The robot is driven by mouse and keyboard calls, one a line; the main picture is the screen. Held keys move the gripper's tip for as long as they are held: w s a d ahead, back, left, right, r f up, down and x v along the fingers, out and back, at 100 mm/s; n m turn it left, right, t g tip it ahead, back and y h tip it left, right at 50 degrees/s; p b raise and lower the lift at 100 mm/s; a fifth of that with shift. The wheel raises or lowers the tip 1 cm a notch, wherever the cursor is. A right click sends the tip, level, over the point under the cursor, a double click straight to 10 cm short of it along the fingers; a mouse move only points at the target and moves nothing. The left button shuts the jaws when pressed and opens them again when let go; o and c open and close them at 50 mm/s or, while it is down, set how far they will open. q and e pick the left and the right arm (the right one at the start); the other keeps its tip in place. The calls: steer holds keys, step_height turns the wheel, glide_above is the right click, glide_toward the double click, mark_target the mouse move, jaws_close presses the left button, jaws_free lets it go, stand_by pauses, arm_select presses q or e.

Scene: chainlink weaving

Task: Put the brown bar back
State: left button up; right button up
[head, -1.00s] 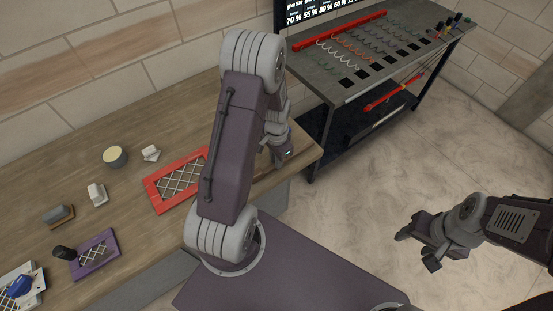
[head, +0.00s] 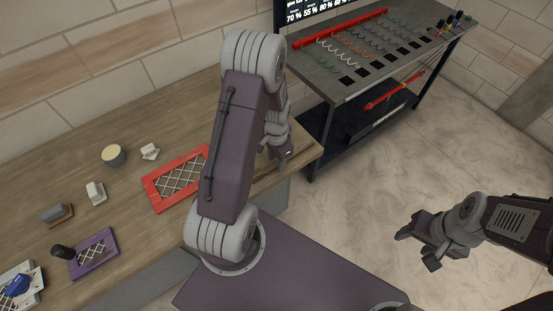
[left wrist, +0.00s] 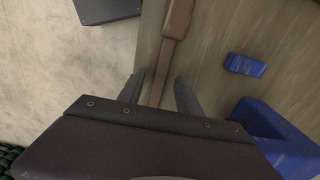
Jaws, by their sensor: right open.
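In the left wrist view, the brown bar (left wrist: 178,20) lies along the wooden bench near its edge. It has a thick block at the far end and a thinner strip running down toward my left gripper (left wrist: 160,90). The two fingers stand apart on either side of the strip, with gaps visible. In the head view my left gripper (head: 284,153) is over the bench's right end, and my arm hides much of that spot. My right gripper (head: 420,245) is open and empty, over the floor at the right.
In the left wrist view, a blue block (left wrist: 245,65) and a larger blue object (left wrist: 275,135) are right of the bar. On the bench are a red mesh frame (head: 150,193), a purple frame (head: 103,262) and a round tin (head: 113,156). A grey rack (head: 345,90) stands behind.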

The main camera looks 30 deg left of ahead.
mark_target(276, 164)
arm_select(q)
step_height(276, 164, up, 9)
stand_by(0.5)
stand_by(0.6)
steer(key=s+d+r+n+t, duration=0.1)
steer(key=s+d+r+n, duration=0.2)
steer(key=s+d, duration=0.6)
steer(key=shift+r+n, duration=0.15)
steer(key=shift+n, duration=0.65)
stand_by(0.9)
